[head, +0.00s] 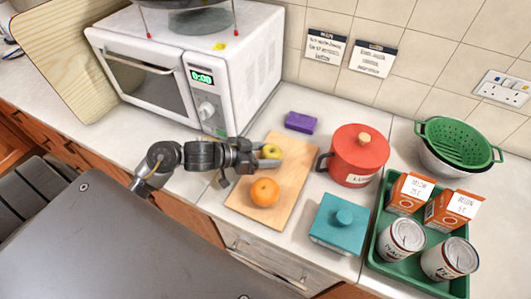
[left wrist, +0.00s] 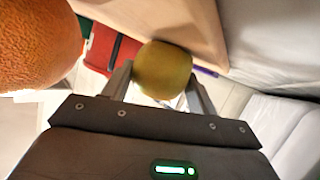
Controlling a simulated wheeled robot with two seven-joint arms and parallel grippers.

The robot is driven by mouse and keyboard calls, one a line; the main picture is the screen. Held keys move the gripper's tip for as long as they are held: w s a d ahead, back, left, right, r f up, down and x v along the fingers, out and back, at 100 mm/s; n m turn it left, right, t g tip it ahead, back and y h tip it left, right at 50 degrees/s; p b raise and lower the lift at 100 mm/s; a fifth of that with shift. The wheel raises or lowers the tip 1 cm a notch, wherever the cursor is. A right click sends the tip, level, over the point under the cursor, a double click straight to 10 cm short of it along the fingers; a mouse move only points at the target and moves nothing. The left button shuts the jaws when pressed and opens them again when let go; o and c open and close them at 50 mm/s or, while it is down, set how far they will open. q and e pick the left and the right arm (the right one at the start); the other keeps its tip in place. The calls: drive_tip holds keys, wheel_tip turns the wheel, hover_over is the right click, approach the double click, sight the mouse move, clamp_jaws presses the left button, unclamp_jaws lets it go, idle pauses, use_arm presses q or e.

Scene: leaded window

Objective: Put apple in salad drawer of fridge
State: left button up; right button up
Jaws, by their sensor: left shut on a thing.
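A yellow-green apple (head: 270,151) is at the far part of a wooden cutting board (head: 290,175) on the counter. My left gripper (head: 262,157) reaches it from the left and is shut on it. In the left wrist view the apple (left wrist: 162,70) sits between the two fingertips (left wrist: 160,85). From these views I cannot tell whether it still touches the board. An orange (head: 265,192) lies on the board nearer to me, and it also shows large in the left wrist view (left wrist: 38,40). No fridge or salad drawer is recognisable. My right gripper is not in view.
A white microwave (head: 190,70) stands behind my left arm. A purple block (head: 300,122), a red lidded pot (head: 358,155) and a teal box (head: 338,222) stand around the board. A green tray (head: 385,240) with cartons and cans is at the right, below a green colander (head: 458,140).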

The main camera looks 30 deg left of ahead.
use_arm(q)
drive_tip(key=shift+f, duration=0.2)
drive_tip(key=o, duration=1)
drive_tip(key=shift+o, duration=0.2)
drive_tip(key=shift+r, duration=0.2)
drive_tip(key=b+v, duration=0.1)
drive_tip(key=v, duration=1)
drive_tip(key=shift+s+a+r, duration=0.3)
drive_tip(key=shift+s+a, duration=0.05)
drive_tip(key=shift+s, duration=0.05)
